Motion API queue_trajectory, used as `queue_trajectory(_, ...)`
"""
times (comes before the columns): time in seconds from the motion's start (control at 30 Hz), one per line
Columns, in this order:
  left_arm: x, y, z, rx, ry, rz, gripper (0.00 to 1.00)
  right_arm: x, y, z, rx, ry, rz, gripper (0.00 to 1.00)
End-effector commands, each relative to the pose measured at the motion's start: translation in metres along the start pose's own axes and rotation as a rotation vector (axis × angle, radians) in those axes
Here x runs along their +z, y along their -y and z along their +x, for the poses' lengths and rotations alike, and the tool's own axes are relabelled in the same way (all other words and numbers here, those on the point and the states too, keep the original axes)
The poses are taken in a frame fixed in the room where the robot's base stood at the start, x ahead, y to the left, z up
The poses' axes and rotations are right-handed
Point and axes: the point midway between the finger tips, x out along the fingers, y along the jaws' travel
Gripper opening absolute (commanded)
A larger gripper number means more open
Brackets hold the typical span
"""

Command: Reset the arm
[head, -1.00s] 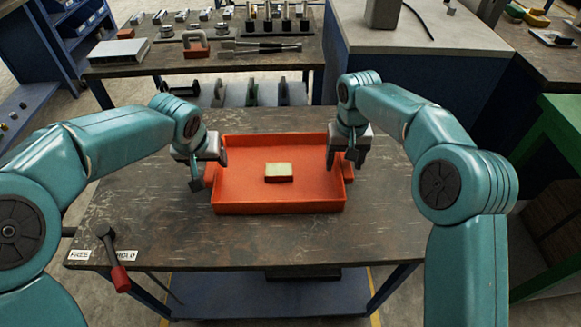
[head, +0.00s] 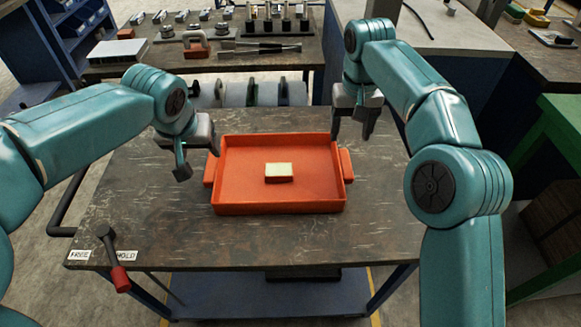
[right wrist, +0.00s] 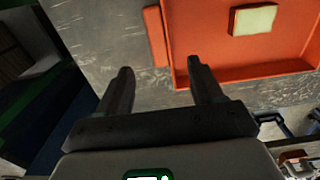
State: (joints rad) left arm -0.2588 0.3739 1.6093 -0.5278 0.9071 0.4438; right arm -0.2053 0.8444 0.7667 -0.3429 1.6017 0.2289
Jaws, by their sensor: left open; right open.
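An orange tray (head: 228,207) with a handle on each side rests on the worn workbench. A small block (head: 279,172), pale on top and orange below, lies in it. My left gripper (head: 198,158) is open and empty, above and left of the tray's left handle (head: 209,170). My right gripper (head: 352,127) is open and empty, beyond the right handle (head: 347,165) in the picture. The right wrist view shows its apart fingers (right wrist: 159,70), the tray (right wrist: 230,72) and the block (right wrist: 254,18). A red-gripped lever (head: 121,279) at the front left points over the edge, between FREE and HOLD labels.
A back bench (head: 130,72) holds metal parts, a clamp-like orange piece and rods. A light-topped cabinet (head: 430,35) stands at back right, a green frame (head: 555,135) at the right. The workbench (head: 280,240) is clear in front of the tray.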

Motion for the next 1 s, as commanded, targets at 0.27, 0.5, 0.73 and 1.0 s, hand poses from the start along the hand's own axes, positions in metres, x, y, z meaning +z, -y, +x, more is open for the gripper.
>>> queue_trajectory(0.27, 0.0, 0.0, 0.0, 0.0, 0.0, 0.0, 0.66, 0.001, 0.0, -0.018, 0.0, 0.002, -0.001, 0.66)
queue_trajectory(0.5, 0.0, 0.0, 0.0, 0.0, 0.0, 0.0, 0.66, 0.001, 0.0, -0.018, 0.0, 0.002, -0.001, 0.66)
queue_trajectory(0.73, 0.0, 0.0, 0.0, 0.0, 0.0, 0.0, 0.66, 0.001, 0.0, -0.017, 0.0, 0.002, 0.0, 0.66)
queue_trajectory(1.0, 0.002, 0.0, -0.001, 0.0, 0.0, 0.0, 0.66, 0.003, 0.0, -0.017, 0.0, 0.001, 0.0, 0.66)
